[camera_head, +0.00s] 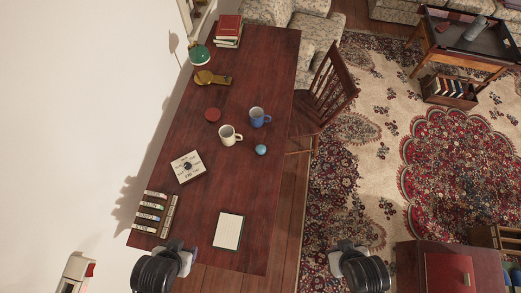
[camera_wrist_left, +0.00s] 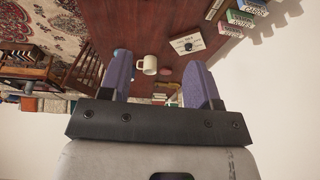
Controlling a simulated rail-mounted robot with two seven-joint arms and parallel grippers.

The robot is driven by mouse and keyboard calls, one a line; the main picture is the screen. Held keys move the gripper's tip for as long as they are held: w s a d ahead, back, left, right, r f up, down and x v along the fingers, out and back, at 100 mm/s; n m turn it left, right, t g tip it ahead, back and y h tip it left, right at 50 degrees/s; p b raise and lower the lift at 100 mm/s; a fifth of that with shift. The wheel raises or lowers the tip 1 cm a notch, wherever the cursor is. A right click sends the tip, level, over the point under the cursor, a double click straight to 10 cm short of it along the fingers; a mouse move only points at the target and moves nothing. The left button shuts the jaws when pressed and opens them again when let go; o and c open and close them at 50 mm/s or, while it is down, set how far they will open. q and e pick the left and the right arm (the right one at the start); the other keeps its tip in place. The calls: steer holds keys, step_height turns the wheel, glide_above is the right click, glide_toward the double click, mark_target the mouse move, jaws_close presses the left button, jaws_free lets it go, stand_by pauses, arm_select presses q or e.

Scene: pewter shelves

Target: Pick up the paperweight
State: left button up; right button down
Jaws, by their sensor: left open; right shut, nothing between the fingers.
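The likely paperweight is a small shiny light-blue ball (camera_head: 261,150) on the dark red-brown desk (camera_head: 240,180), near its right edge. In the left wrist view a bluish thing (camera_wrist_left: 122,53) partly behind a finger may be the ball; I cannot be sure. My left gripper (camera_head: 184,251) is above the desk's near left end, well short of the ball. In the left wrist view its two purple-grey fingers (camera_wrist_left: 158,65) are apart with nothing between them. My right gripper (camera_head: 342,251) is off the desk's right side, over the floor, shut and empty.
A white mug (camera_head: 230,135) and blue mug (camera_head: 259,117) stand close behind the ball. A white box (camera_head: 188,167), a red disc (camera_head: 212,115), a row of small boxes (camera_head: 153,212) and a framed sheet (camera_head: 229,231) lie on the desk. A wooden chair (camera_head: 328,92) stands at its right.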

arm_select(q)
steer(key=o, duration=0.5)
